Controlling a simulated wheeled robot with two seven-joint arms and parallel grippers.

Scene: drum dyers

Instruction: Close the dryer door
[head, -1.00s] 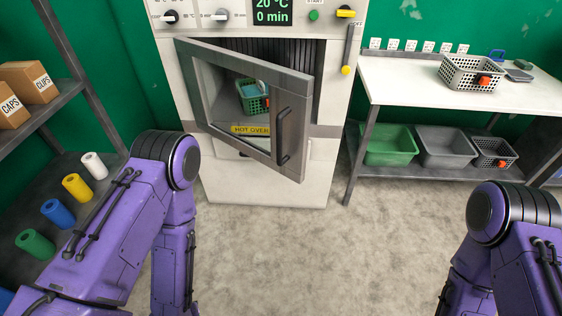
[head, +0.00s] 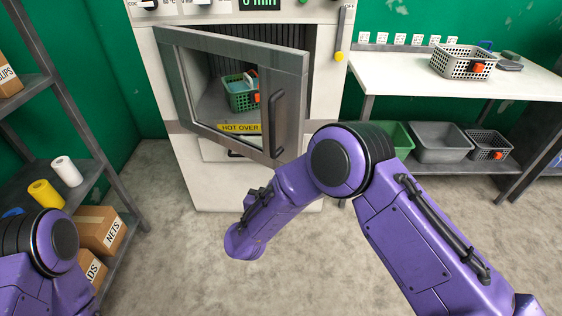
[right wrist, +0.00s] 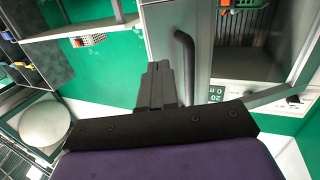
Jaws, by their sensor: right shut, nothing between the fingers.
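The dryer (head: 188,185) is a tall white machine in the head view. Its grey-framed glass door (head: 235,48) stands partly open, hinged at the left, with its free right edge swung out. A dark bar handle (head: 278,122) is on that edge; the handle also shows in the right wrist view (right wrist: 188,65). My right gripper (right wrist: 160,72) is shut and empty, close to the handle in that picture; I cannot tell whether they touch. In the head view my right arm reaches across below the door, its gripper hidden. My left gripper is out of view.
A green basket (head: 240,97) with an orange tag shows behind the door glass. A white table (head: 410,75) with a lower shelf of bins (head: 440,145) stands right. A grey shelf rack (head: 88,185) with rolls and cartons stands left. The floor between is clear.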

